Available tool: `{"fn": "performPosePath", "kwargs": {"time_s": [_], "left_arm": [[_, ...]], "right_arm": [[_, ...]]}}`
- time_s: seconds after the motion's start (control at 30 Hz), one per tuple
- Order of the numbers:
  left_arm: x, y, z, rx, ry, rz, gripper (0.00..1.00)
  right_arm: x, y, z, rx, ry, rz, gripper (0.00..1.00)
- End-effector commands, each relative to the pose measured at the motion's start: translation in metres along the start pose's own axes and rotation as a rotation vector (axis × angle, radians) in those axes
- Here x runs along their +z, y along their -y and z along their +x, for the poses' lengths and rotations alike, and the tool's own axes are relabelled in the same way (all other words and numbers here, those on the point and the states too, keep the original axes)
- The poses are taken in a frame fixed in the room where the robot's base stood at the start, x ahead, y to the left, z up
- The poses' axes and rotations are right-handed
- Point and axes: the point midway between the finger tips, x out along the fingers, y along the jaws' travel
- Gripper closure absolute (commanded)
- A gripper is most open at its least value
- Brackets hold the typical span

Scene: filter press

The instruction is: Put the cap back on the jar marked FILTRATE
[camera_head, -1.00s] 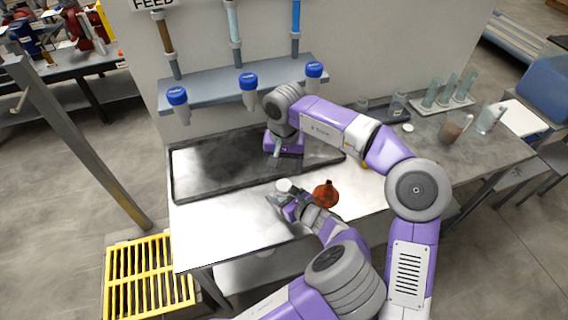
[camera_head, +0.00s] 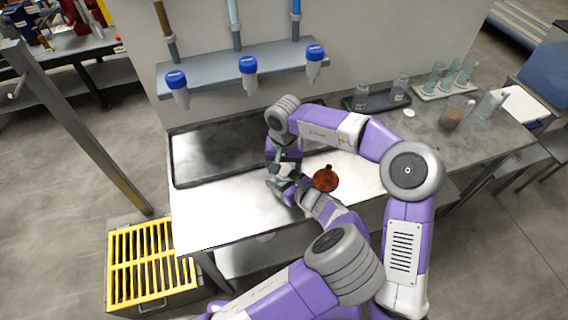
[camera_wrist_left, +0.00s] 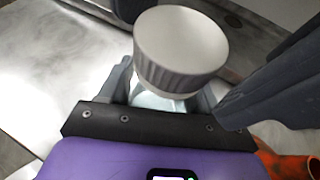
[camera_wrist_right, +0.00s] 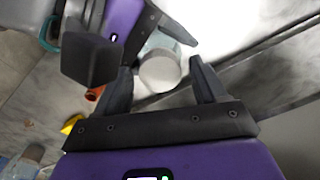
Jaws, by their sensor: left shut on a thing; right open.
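A clear glass jar (camera_wrist_left: 155,99) is upright in my left gripper (camera_head: 279,180), which is shut on it just above the bright bench top. A white ribbed cap (camera_wrist_left: 180,50) sits on top of the jar; I cannot tell how tightly it is seated. My right gripper (camera_head: 284,163) is open above the jar. In the right wrist view its fingers (camera_wrist_right: 165,88) are spread on either side of the cap (camera_wrist_right: 160,73), apart from it. The jar's marking is not visible. In the head view my grippers mostly hide jar and cap.
An orange-red funnel-like object (camera_head: 326,180) lies right beside my left gripper. A shallow dark tray (camera_head: 205,160) lies behind. A shelf (camera_head: 205,82) with blue-capped vessels is above. Jars in a small tray (camera_head: 376,104) and a white disc (camera_head: 409,113) are at the right. The bench's front left is clear.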

Motion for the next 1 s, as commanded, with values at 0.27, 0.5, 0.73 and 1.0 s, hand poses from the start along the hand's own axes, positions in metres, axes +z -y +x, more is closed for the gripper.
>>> {"fn": "performPosePath", "kwargs": {"time_s": [0.27, 0.5, 0.73, 1.0], "left_arm": [[0.0004, 0.0001, 0.0, 0.0, 0.001, 0.0, 1.0], [0.0004, 0.0001, 0.0, 0.0, 0.001, 0.0, 1.0], [0.0004, 0.0, 0.0, 0.0, 0.001, 0.0, 1.0], [0.0003, 0.0, 0.0, 0.0, 0.001, 0.0, 1.0]], "right_arm": [[0.0, 0.0001, -0.0004, 0.0, 0.0, 0.0, 0.63], [0.0, 0.0001, -0.0006, 0.0, 0.0, 0.013, 0.87], [0.0, 0.0, -0.0005, 0.0, 0.0, 0.234, 0.87], [-0.0001, 0.0, -0.0005, 0.0, 0.0, 0.286, 0.87]]}}
